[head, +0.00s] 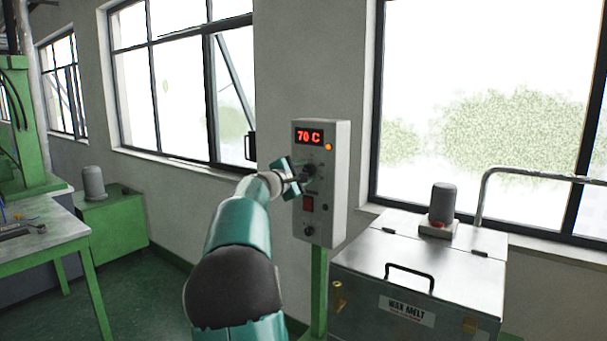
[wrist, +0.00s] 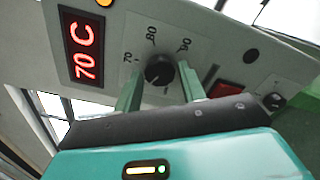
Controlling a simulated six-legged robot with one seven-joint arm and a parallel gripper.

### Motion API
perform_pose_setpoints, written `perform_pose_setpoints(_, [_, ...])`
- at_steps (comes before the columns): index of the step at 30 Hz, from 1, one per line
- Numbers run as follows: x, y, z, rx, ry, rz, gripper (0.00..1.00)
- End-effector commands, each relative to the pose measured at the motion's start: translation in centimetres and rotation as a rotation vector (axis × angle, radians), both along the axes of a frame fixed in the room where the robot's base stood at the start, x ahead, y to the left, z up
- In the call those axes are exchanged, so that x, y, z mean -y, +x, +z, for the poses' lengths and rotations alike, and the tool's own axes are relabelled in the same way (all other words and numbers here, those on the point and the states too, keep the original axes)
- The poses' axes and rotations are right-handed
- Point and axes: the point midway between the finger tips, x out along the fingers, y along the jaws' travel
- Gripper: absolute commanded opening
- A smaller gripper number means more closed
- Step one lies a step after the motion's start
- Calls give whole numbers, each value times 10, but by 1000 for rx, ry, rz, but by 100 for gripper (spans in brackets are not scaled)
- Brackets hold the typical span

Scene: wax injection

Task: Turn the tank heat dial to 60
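The tank heat dial (wrist: 159,71) is a small black knob on the grey control box (head: 338,190). Its printed scale shows 70, 80 and 90 in the wrist view. The red display (head: 308,136) reads 70 C, and it also shows in the wrist view (wrist: 82,47). My gripper (wrist: 160,88) is open, with one green finger on each side of the dial and small gaps between. In the head view my gripper (head: 296,174) is at the box front and partly hides the dial. The pointer's exact setting is hard to read.
An orange lamp (head: 328,147) sits beside the display and a red switch (head: 308,204) below the dial. The box stands on a green post (head: 319,290). The metal wax melt tank (head: 450,262) is close on the right. A green workbench (head: 62,238) stands at left.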

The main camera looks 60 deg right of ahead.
Motion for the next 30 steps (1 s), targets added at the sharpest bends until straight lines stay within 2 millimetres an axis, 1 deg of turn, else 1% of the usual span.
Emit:
perform_pose_setpoints(1, [0, 0, 0, 1, -1, -1, 51])
perform_pose_setpoints(2, [0, 0, 0, 1, 0, 0, 55])
perform_pose_setpoints(10, [-1, 1, 0, 1, 0, 1, 55])
perform_pose_setpoints(14, [-8, 2, 1, 2, 0, 2, 55])
perform_pose_setpoints(17, [-22, 5, 1, 1, 0, 4, 55])
perform_pose_setpoints(27, [-96, 17, 1, 3, 0, 5, 55])
perform_pose_setpoints(30, [-114, 19, 0, 2, 0, 4, 55])
